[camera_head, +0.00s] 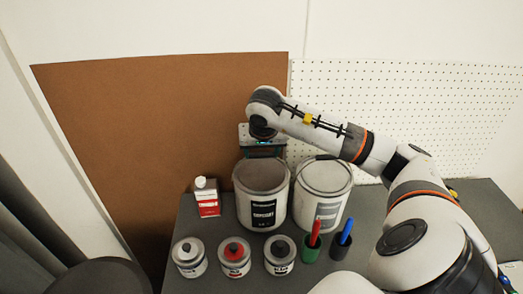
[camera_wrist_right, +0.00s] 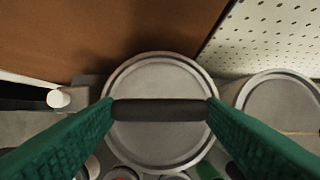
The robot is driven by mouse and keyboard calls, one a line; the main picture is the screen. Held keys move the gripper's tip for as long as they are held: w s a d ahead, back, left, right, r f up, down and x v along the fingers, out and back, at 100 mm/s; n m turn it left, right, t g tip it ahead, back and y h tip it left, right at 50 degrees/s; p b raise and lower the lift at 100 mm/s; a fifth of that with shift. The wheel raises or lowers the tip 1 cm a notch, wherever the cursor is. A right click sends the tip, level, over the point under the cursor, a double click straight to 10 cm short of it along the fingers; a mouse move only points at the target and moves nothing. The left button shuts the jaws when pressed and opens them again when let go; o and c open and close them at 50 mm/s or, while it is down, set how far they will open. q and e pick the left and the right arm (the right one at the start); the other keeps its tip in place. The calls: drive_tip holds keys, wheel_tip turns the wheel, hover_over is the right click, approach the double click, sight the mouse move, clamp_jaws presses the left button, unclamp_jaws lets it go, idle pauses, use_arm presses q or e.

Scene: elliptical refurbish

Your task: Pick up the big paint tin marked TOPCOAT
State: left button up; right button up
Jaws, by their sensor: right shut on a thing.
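Two big paint tins stand side by side on the grey bench (camera_head: 190,245). The left big tin (camera_head: 247,208) has a dark label whose small print I cannot read surely; the other big tin (camera_head: 322,182) has a grey label. My right gripper (camera_head: 264,153) is over the back of the dark-labelled tin. In the right wrist view, its green fingers (camera_wrist_right: 160,110) are shut on a dark handle (camera_wrist_right: 158,111) across that tin's lid (camera_wrist_right: 160,80). The tin appears upright; I cannot tell whether it touches the bench. My left gripper is out of view.
Three small tins (camera_head: 190,258) (camera_head: 235,258) (camera_head: 280,256) line the front. A green cup with a red marker (camera_head: 311,247) and a blue one (camera_head: 341,247) stand right of them. A red-and-white bottle (camera_head: 207,198) is at left. Brown board (camera_head: 150,130) and pegboard (camera_head: 440,110) stand behind.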

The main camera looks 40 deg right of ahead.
clamp_jaws()
drive_tip(key=shift+w+d+r, duration=0.15)
drive_tip(key=shift+w+r, duration=0.05)
drive_tip(key=shift+r, duration=0.05)
